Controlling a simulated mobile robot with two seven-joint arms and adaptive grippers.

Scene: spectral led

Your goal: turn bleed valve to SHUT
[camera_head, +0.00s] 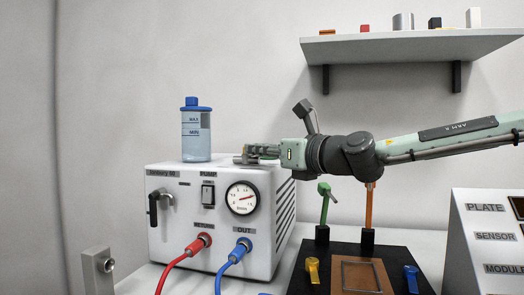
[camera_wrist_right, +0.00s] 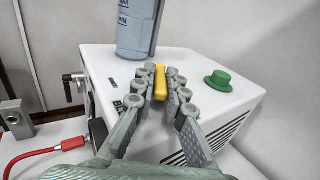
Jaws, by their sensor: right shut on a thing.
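The white pump unit (camera_head: 210,257) stands on the bench, with a gauge, a switch and hoses on its front. My right gripper (camera_head: 250,154) is at the top of the unit, reaching in from the right. In the right wrist view, its fingers (camera_wrist_right: 160,88) are closed about a yellow lever (camera_wrist_right: 160,82) on the unit's top, which looks like the bleed valve handle. The lever points away from the wrist, toward the bottle. The fingers hide its lower part and any SHUT mark. In the head view the gripper hides the lever. My left gripper is not in view.
A blue-capped bottle (camera_head: 196,135) stands on the unit just beyond the fingers. A green cap (camera_wrist_right: 218,81) sits to their right. A red hose (camera_head: 180,262) and a blue hose (camera_head: 232,258) leave the front. A shelf (camera_head: 410,45) hangs above my arm; a dark tool stand (camera_head: 335,262) is below.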

